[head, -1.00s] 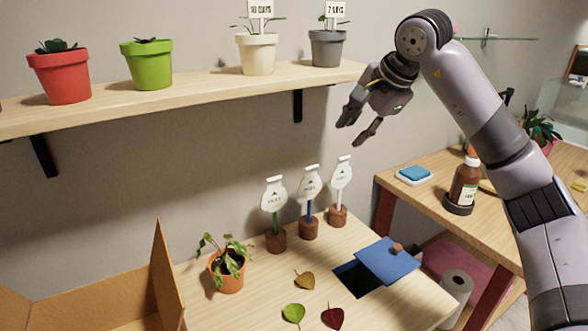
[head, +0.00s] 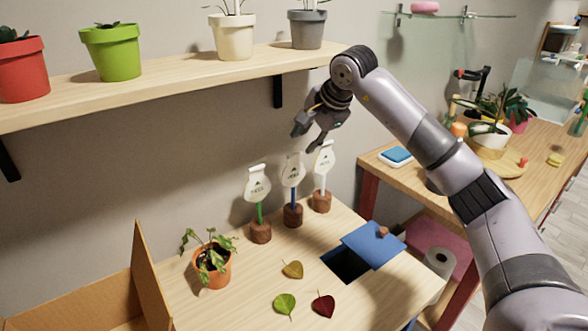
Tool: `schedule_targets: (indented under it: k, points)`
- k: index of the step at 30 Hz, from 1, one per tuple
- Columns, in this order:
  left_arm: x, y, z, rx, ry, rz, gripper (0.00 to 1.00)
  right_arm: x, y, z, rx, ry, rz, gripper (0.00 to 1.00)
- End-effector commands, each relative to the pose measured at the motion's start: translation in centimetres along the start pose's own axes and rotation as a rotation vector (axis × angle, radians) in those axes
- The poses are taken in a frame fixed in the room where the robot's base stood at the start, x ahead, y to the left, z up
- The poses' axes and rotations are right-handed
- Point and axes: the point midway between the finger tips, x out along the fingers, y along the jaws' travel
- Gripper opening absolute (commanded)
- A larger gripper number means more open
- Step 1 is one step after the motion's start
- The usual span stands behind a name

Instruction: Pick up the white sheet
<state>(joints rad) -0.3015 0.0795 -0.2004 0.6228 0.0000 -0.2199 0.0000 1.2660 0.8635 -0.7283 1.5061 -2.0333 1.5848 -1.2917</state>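Three whitish sheets with small print stand on clip holders with round brown bases. One sheet (head: 257,184) is on a green stem, one (head: 293,171) on a blue stem, and the rightmost (head: 326,159) on a white stem. I cannot tell from the print which one is meant by the white sheet. My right gripper (head: 308,141) hangs just above the blue-stem and white-stem sheets, fingers pointing down and apart, with nothing between them. I cannot tell whether it touches a sheet. My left gripper is not in view.
A shelf (head: 170,90) with several pots runs above. On the table are a drooping plant (head: 212,264), loose leaves (head: 292,269) and an opening with a blue lid (head: 374,245). A cardboard box (head: 150,280) stands front left. A side table (head: 400,178) is at right.

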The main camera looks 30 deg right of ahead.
Motion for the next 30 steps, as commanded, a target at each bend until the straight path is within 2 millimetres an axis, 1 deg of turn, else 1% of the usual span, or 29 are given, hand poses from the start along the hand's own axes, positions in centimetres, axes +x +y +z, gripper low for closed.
schedule_targets:
  k: [5, 12, 15, 23, 30]
  points:
    - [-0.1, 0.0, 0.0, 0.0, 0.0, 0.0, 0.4, 1.3, 0.0, 0.0, 0.0, 0.0, 0.001, 0.32]
    - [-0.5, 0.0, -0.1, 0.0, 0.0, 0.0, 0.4, 5.0, 0.0, 0.0, 0.001, -0.001, 0.002, 0.32]
    - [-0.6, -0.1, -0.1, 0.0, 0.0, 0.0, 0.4, 5.9, 0.0, 0.0, 0.0, 0.0, 0.001, 0.32]
    - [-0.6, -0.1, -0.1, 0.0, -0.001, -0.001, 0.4, 6.2, 0.0, 0.0, 0.0, 0.001, 0.0, 0.32]
    - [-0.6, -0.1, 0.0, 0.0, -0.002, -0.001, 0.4, 6.1, 0.0, 0.0, 0.0, 0.001, -0.001, 0.17]
